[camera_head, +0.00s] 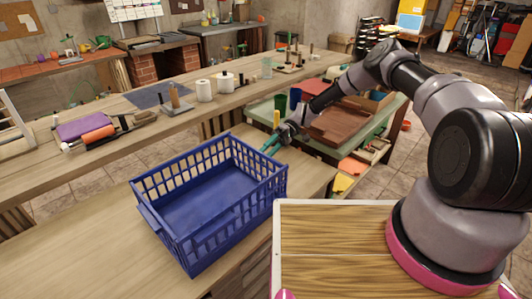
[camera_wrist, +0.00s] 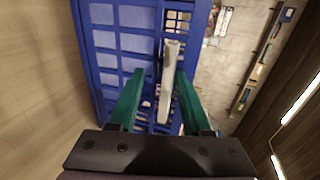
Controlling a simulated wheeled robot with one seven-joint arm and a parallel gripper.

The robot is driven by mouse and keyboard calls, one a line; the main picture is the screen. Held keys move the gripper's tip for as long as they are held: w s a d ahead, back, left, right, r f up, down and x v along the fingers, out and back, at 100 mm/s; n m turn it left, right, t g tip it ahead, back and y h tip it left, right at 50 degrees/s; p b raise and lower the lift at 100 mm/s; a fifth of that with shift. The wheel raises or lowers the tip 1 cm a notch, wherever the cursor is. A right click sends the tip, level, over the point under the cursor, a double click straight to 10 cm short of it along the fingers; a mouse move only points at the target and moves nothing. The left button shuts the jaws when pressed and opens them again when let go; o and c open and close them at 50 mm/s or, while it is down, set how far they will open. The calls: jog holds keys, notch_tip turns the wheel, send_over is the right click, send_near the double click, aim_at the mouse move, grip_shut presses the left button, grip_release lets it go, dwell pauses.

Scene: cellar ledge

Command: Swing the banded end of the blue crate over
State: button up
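The blue crate (camera_head: 180,222) stands upright and looks empty on the wooden ledge, with slatted walls. My gripper (camera_head: 268,146) is at its far right corner, by the top of the wall. In the wrist view the crate's blue lattice (camera_wrist: 110,42) fills the upper middle. My gripper's green fingers (camera_wrist: 160,78) are spread apart there. A pale strip (camera_wrist: 170,65) along the crate's edge lies between them, closer to the right finger. A gap shows on the left finger's side. I cannot tell whether this strip is the band. No band shows clearly in the head view.
A wooden ledge (camera_head: 110,232) extends left of the crate. Behind it, a long bench (camera_head: 135,118) holds white rolls (camera_head: 204,90) and an orange roller (camera_head: 98,134). A green-edged table with brown boards (camera_head: 340,125) stands beyond my gripper.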

jog(key=shift+r, duration=0.1)
jog(key=v, duration=1.1)
jog(key=s+d+r+m+t+h, duration=0.2)
jog(key=d+r+t, duration=0.1)
jog(key=r, duration=0.8)
jog(key=s+d+r+m+t+h, duration=0.1)
jog(key=s+d+r+t+h, duration=0.1)
jog(key=r, duration=0.8)
jog(key=s+d+r+m+t+h, duration=0.2)
jog(key=d+r+t, duration=0.1)
jog(key=r, duration=0.8)
jog(key=s+d+r+m+t, duration=0.3)
jog(key=s+d+r, duration=0.1)
jog(key=s, duration=0.4)
jog(key=s+d+r+m+t+h, duration=0.1)
jog(key=s+d+r+m+t, duration=0.2)
jog(key=s, duration=0.5)
jog(key=s+d+r+m+t, duration=0.2)
jog(key=s+d+r+t, duration=0.2)
jog(key=s, duration=0.4)
jog(key=shift+s+d+r+m+h, duration=0.3)
jog(key=shift+s+d+r+m, duration=0.1)
jog(key=shift+d+r, duration=0.4)
